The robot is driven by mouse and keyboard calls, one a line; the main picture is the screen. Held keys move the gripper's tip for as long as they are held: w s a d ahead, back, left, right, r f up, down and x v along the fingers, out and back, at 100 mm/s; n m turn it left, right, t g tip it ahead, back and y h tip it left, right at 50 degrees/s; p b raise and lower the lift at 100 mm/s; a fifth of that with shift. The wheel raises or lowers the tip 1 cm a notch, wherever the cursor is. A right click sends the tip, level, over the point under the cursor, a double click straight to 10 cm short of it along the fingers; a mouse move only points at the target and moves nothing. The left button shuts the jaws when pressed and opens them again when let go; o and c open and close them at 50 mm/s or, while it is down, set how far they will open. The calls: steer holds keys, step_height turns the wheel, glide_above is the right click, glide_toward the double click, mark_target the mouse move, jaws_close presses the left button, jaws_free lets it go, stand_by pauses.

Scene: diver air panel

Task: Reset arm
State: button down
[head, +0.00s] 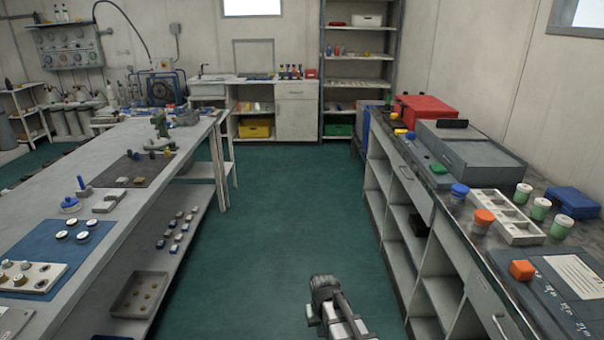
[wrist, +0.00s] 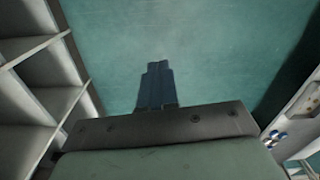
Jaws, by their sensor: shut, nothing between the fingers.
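My gripper (wrist: 157,82) shows in the wrist view with its dark fingers pressed together over bare green floor. Nothing is between the fingers. In the head view my arm (head: 335,308) shows at the bottom centre, in the aisle between the two benches; the fingertips cannot be made out there. My gripper touches no bench or object in the wrist view.
The left bench (head: 130,200) carries a blue mat (head: 50,244) and small parts. Open shelves line both sides. The green floor (head: 290,215) between is clear.

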steer(key=s+d+f+m, duration=0.2)
steer(key=s+d, duration=0.6)
steer(key=d, duration=0.3)
steer(key=s+f+g, duration=0.3)
steer(key=s+f, duration=0.7)
steer(key=s, duration=0.4)
steer(key=s+f+g, duration=0.3)
steer(key=s+f, duration=0.7)
steer(key=s, duration=0.5)
steer(key=shift+s+f+g, duration=0.3)
steer(key=shift+g, duration=0.1)
steer(key=c, duration=1.8)
jaws_free()
steer(key=shift+c, duration=0.2)
